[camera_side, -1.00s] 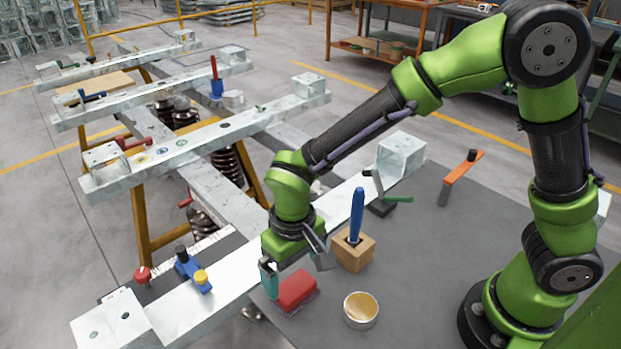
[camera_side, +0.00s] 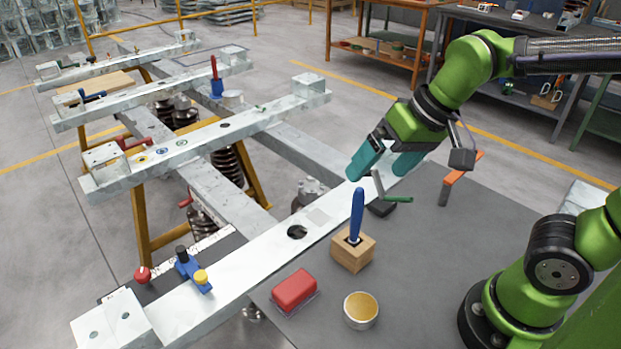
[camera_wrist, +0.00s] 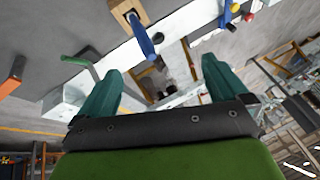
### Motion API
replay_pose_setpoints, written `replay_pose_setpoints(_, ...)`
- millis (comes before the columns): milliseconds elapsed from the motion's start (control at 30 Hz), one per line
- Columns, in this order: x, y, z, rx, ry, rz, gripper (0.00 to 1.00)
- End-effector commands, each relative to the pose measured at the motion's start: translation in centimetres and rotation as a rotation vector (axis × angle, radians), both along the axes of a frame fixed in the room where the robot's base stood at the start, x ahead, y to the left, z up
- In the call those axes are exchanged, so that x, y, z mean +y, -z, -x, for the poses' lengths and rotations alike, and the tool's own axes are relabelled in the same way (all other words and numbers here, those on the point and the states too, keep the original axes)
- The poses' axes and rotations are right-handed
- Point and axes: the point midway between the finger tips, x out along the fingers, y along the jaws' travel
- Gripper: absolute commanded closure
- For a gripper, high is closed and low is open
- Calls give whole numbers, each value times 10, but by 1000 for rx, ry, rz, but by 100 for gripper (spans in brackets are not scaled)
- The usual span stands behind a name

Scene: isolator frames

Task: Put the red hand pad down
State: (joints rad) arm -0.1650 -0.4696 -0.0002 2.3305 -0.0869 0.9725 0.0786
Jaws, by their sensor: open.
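The red hand pad (camera_side: 294,290) lies flat on the dark grey table top (camera_side: 420,290), near its left edge, in the side view. It is apart from everything around it. My gripper (camera_side: 378,176) is up and away from the pad, above the far end of the pale metal beam. Its two teal fingers are spread wide, with nothing between them. In the wrist view the open fingers (camera_wrist: 160,85) frame the beam and floor below; I do not see the pad there.
A wooden block (camera_side: 352,250) holding a blue-handled tool (camera_side: 357,212) stands right of the pad. A round tin (camera_side: 361,310) stands in front. A green-handled tool (camera_side: 396,198) is just below my gripper. An orange bar (camera_side: 462,172) stands at the table's far side.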

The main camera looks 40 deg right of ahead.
Motion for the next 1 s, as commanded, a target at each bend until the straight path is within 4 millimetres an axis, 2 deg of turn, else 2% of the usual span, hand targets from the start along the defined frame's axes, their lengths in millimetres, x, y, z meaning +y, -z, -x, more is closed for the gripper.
replay_pose_setpoints(33, -13, -5, 10, -53, 35, -12, 0)
replay_pose_setpoints(100, -24, -8, 19, -104, 66, -19, 0)
replay_pose_setpoints(233, -35, -10, 30, -166, 99, -25, 0)
replay_pose_setpoints(1000, -38, -10, 33, -184, 107, -25, 0)
